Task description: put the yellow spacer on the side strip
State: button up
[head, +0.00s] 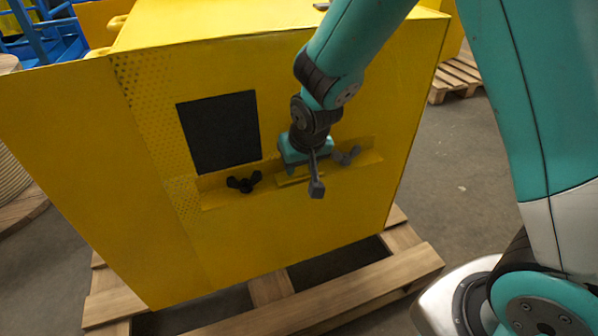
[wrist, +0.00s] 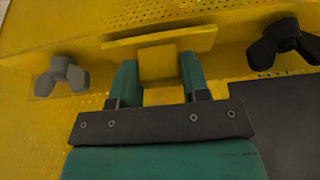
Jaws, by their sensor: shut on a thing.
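The yellow spacer (wrist: 160,65) shows in the wrist view as a flat bar with a block at its middle. My gripper (wrist: 160,80) has its two teal fingers shut on that block. In the head view my gripper (head: 304,165) is at the side strip (head: 216,191), between the two wing nuts, and the spacer's edge (head: 297,179) shows just below it. The strip is a plain yellow band across the machine's side. I cannot tell whether the spacer touches the strip. The gripper hides part of the spacer and strip in the head view.
A black wing nut (head: 244,182) sits left of my gripper and a grey wing nut (head: 347,155) right, both close. A dark square panel (head: 219,131) lies above the strip. The yellow machine stands on a wooden pallet (head: 330,298). Below the strip the wall is bare.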

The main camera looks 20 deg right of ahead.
jog(key=shift+w+f, duration=0.25)
jog(key=shift+f, duration=0.2)
jog(key=shift+r, duration=0.2)
jog(key=shift+f, duration=0.2)
jog(key=o, duration=1)
jog(key=shift+r, duration=0.1)
jog(key=shift+s+r, duration=0.1)
jog(key=shift+r, duration=0.2)
jog(key=p+v, duration=0.4)
jog(key=v, duration=0.8)
jog(key=s+a+r+n+g+y, duration=0.2)
jog(key=s+r+n, duration=0.1)
jog(key=s, duration=0.7)
jog(key=s+a+r+n+g+y, duration=0.2)
jog(key=s+r+n, duration=0.2)
jog(key=s, duration=0.6)
jog(key=shift+a+r, duration=0.3)
jog(key=shift+r, duration=0.55)
